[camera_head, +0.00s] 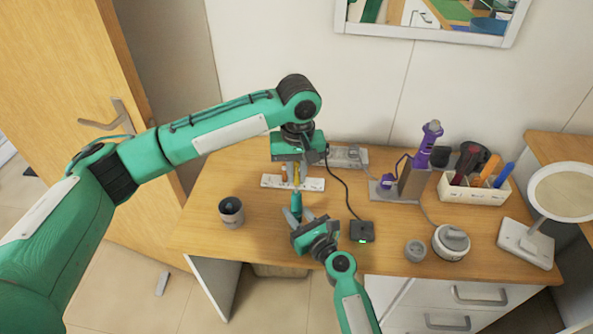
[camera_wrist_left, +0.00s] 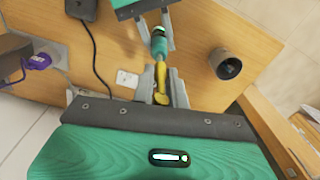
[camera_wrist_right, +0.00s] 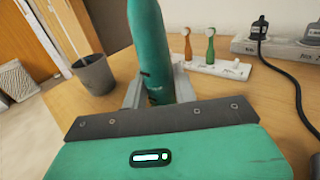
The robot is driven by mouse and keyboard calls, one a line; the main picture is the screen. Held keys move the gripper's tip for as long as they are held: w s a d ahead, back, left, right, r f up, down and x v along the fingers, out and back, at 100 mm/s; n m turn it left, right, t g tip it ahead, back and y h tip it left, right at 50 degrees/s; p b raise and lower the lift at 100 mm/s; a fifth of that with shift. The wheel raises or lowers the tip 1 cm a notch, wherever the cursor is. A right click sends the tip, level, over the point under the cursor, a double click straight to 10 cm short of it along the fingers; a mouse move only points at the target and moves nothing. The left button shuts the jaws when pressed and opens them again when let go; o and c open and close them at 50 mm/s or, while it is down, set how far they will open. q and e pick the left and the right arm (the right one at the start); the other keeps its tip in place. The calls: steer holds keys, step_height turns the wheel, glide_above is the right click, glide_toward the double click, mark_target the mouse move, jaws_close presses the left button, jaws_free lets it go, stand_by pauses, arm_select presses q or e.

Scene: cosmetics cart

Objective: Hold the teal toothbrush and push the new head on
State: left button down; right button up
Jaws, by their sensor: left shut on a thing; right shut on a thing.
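The teal toothbrush handle (camera_head: 296,203) stands roughly upright in my right gripper (camera_head: 305,217), which is shut on it. It fills the middle of the right wrist view (camera_wrist_right: 148,45) and its top is cut off there. My left gripper (camera_head: 299,170) is above, shut on a yellow brush head (camera_wrist_left: 160,84). In the left wrist view the head lines up with the end of the teal handle (camera_wrist_left: 159,43). They look end to end; I cannot tell whether the head is seated.
A white rack (camera_wrist_right: 222,69) holds an orange head (camera_wrist_right: 188,45) and a green head (camera_wrist_right: 210,46). A dark cup (camera_head: 231,210) stands left. A black charger (camera_head: 362,232), purple device (camera_head: 428,146), white organizer (camera_head: 466,189), round jar (camera_head: 451,241) and mirror (camera_head: 562,192) stand right.

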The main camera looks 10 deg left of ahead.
mark_target(296, 176)
arm_select(q)
steer(key=shift+f, duration=1.55)
steer(key=c, duration=1.3)
jaws_free()
step_height(296, 176, up, 12)
steer(key=shift+d+f, duration=0.1)
arm_select(e)
steer(key=o, duration=1.1)
